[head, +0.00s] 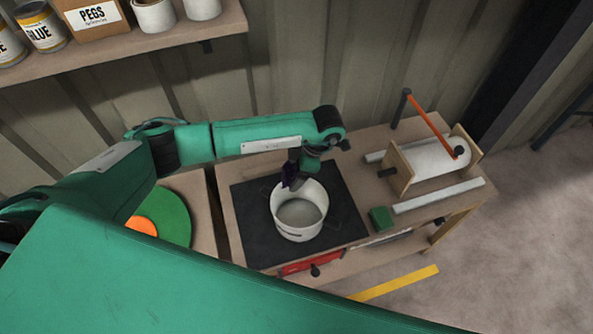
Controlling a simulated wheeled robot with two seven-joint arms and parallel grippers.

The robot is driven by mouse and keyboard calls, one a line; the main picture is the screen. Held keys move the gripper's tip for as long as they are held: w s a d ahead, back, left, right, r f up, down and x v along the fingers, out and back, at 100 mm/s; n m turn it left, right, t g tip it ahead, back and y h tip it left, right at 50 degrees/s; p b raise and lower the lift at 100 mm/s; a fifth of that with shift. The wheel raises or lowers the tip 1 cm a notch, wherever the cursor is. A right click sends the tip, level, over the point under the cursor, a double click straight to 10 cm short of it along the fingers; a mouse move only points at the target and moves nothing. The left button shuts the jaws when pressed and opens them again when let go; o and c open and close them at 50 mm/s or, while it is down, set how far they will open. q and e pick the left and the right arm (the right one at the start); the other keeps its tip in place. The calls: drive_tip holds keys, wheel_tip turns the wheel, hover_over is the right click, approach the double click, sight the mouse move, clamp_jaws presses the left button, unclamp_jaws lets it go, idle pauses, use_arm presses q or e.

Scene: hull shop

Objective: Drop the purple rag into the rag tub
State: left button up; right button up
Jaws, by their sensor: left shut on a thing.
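My left gripper (296,176) comes in from the left and points down above the back rim of a white tub (299,232). It is shut on the purple rag (288,176), a small dark bundle that hangs at the tub's back left rim. Whether the rag touches the rim I cannot tell. The tub stands upright on a black mat (347,220) on the wooden bench. The part of its inside that shows looks empty. My right gripper is not in view.
On the bench's right stands a wooden frame with a white roll (434,159) and an orange-red handle (428,122). A green block (381,218) and a pale bar (438,195) lie near it. A green disc (168,216) lies left. A shelf (120,48) holds cans and a PEGS box (94,17).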

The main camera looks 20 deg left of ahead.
use_arm(q)
drive_tip(key=s+n, duration=0.1)
drive_tip(key=s+d+f+n+g+p, duration=0.1)
drive_tip(key=n, duration=0.1)
drive_tip(key=shift+s, duration=0.1)
drive_tip(key=shift+s+f+n+h+p, duration=0.35)
drive_tip(key=shift+s+f+n, duration=0.1)
drive_tip(key=shift+n, duration=0.15)
wheel_tip(320, 180, down, 6)
drive_tip(key=b, duration=0.4)
drive_tip(key=shift+d, duration=0.1)
drive_tip(key=o, duration=1)
drive_tip(key=shift+r, duration=0.1)
